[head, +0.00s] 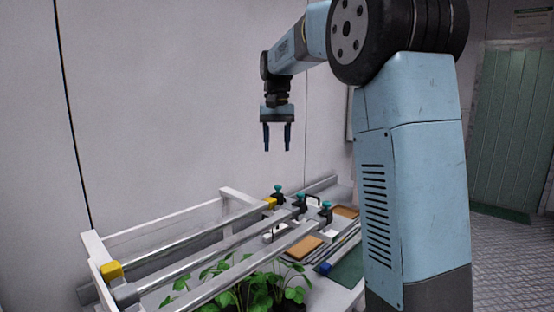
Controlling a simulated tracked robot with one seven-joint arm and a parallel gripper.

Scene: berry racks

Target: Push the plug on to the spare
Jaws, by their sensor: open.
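My gripper (278,149) hangs pointing down with its two dark fingers apart and nothing between them. It is high above the back end of the rack, in front of the pale wall. A small blue cylindrical piece (326,268) lies on the bench at the front right, by the green mat; it may be the plug, but it is too small to tell. Several pale pipes, among them a front pipe (262,262), run along the rack. I cannot tell which part is the spare.
A white rack frame (97,252) carries the pipes. Yellow fittings (112,270) and black clamps with teal knobs (300,205) stand up from it. Leafy plants (240,292) crowd the front. A tan block (303,247) and a green mat (349,270) lie right of the pipes.

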